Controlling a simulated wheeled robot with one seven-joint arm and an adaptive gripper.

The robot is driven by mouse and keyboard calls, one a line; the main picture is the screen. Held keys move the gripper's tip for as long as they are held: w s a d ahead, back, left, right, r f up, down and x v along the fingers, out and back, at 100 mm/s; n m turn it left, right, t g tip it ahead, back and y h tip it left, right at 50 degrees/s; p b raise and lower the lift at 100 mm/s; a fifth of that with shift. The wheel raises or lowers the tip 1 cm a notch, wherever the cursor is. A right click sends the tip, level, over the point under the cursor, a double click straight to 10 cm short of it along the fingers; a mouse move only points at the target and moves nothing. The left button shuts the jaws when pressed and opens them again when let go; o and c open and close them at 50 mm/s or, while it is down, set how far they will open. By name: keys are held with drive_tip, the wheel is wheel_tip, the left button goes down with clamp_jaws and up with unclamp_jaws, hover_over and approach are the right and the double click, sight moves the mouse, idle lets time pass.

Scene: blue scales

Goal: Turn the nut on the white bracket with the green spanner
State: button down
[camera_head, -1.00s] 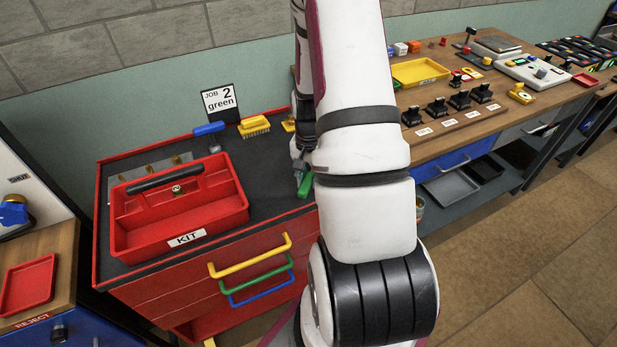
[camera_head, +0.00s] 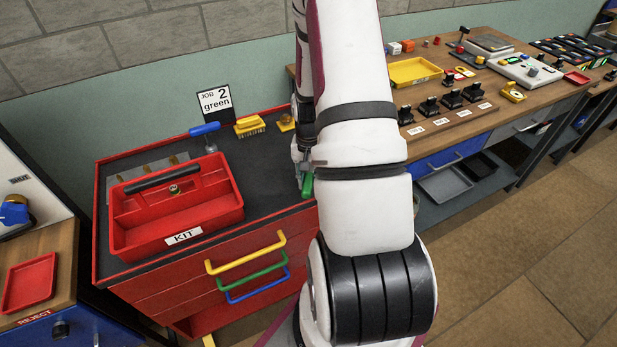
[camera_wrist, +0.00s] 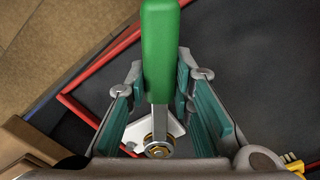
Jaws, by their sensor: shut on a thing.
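The green spanner (camera_wrist: 160,50) is held between the teal-padded fingers of my gripper (camera_wrist: 162,85); its metal shank runs down the wrist view to the brass-coloured nut (camera_wrist: 158,151). The spanner's head meets the nut, but I cannot tell how fully it fits around it. The white bracket (camera_wrist: 138,131) shows partly beside the shank, under the nut. In the head view only a little of the green handle (camera_head: 307,186) shows beside my arm, at the right edge of the red bench; my arm hides the bracket and nut there.
A red KIT tray (camera_head: 218,214) stands on the dark bench top to the left. Behind it are a blue-handled tool (camera_head: 205,129), a yellow brush (camera_head: 249,123) and a "JOB 2 green" card (camera_head: 215,103). A wooden bench with a yellow tray (camera_head: 416,72) is to the right.

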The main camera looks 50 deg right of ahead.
drive_tip(key=shift+s+d+n+p, duration=0.4)
drive_tip(key=shift+s+n+p, duration=0.2)
drive_tip(key=shift+s+n, duration=0.1)
drive_tip(key=shift+s+d+n+p, duration=0.6)
drive_tip(key=shift+n+p, duration=0.1)
drive_tip(key=shift+n, duration=0.2)
drive_tip(key=shift+w, duration=0.1)
drive_tip(key=shift+w+a+m+b, duration=0.35)
drive_tip(key=shift+w+a+m, duration=0.25)
drive_tip(key=shift+m, duration=0.3)
wheel_tip(320, 180, up, 6)
drive_tip(key=p, duration=0.2)
idle(1.1)
